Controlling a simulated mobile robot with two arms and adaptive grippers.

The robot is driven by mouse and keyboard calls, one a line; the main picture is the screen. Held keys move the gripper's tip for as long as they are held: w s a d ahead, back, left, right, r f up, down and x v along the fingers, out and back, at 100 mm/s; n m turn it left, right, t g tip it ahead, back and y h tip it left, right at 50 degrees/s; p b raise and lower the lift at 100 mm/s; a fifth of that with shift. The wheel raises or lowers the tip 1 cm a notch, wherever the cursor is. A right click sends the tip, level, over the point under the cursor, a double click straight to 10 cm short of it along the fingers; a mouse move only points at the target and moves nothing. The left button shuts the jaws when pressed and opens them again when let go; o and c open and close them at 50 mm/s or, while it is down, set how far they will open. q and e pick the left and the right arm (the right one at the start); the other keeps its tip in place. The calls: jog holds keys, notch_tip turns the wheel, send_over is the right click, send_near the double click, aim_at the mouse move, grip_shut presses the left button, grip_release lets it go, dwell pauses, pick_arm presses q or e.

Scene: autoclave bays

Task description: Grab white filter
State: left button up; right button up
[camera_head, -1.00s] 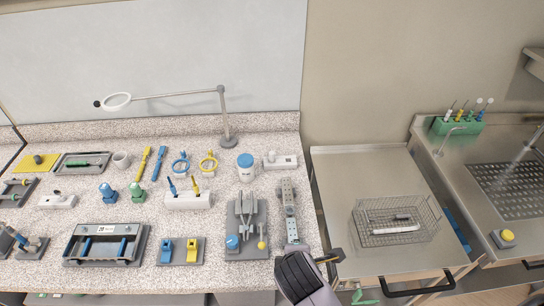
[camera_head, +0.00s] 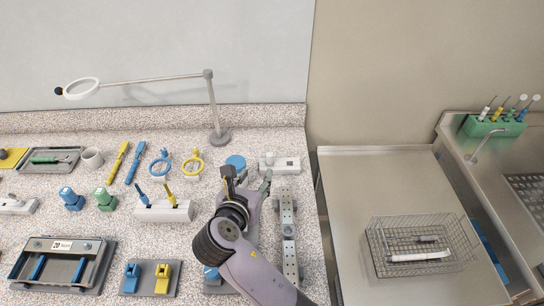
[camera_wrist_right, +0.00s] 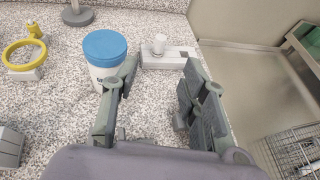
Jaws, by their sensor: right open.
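A small white round piece, which may be the white filter (camera_wrist_right: 159,42), stands on a pale flat block (camera_wrist_right: 178,58) at the back of the counter. In the head view this piece (camera_head: 268,158) sits at the left part of the block (camera_head: 288,164). My right gripper (camera_head: 247,180) is open and empty, reaching over the counter just in front of the block. In the right wrist view, the gripper (camera_wrist_right: 160,78) has its two fingers apart, with the white piece beyond and between their tips. My left gripper is not in view.
A white jar with a blue lid (camera_wrist_right: 105,48) stands close beside the left finger. A perforated metal bar (camera_head: 289,235) lies right of my arm. A lamp base (camera_head: 219,136) is behind. A wire basket (camera_head: 376,258) rests on the steel table (camera_head: 350,185).

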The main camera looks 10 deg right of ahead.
aim_at(269, 156)
jog(key=p+x, duration=0.1)
jog(key=x, duration=0.5)
jog(key=shift+w+d, duration=0.2)
jog(key=shift+d, duration=0.05)
jog(key=x, duration=0.4)
jog(key=shift+w, duration=0.1)
jog(key=x, duration=0.4)
jog(key=shift+w+d+f, duration=0.1)
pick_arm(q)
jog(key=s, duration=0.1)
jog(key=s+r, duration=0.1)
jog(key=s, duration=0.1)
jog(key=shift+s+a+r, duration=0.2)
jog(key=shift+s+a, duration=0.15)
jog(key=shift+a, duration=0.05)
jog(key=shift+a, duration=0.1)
pick_arm(e)
jog(key=shift+c, duration=0.2)
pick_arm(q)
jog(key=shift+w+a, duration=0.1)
pick_arm(e)
grip_shut()
